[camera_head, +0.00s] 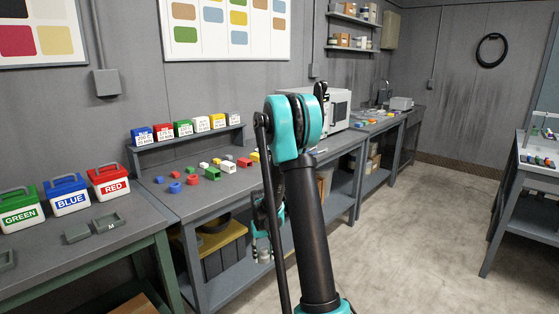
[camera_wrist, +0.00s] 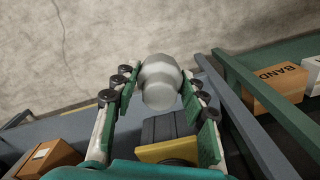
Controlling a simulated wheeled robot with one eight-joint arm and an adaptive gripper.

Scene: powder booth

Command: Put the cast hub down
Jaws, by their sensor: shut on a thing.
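The cast hub (camera_wrist: 160,80), a pale grey rounded piece with a stepped, narrower end, sits between the two green-padded fingers of my gripper (camera_wrist: 163,97) in the wrist view. The fingers are shut on it from both sides, and it is held in the air. In the head view my arm blocks much of the middle, and my gripper (camera_head: 263,247) shows only partly, low in front of the bench's lower shelf. The hub cannot be made out clearly there.
A grey bench (camera_head: 225,181) carries several coloured blocks and a rack of small labelled boxes. Green, blue (camera_head: 66,194) and red bins stand on the left bench. Below, a yellow piece (camera_wrist: 168,150) and a cardboard box (camera_wrist: 275,85) show.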

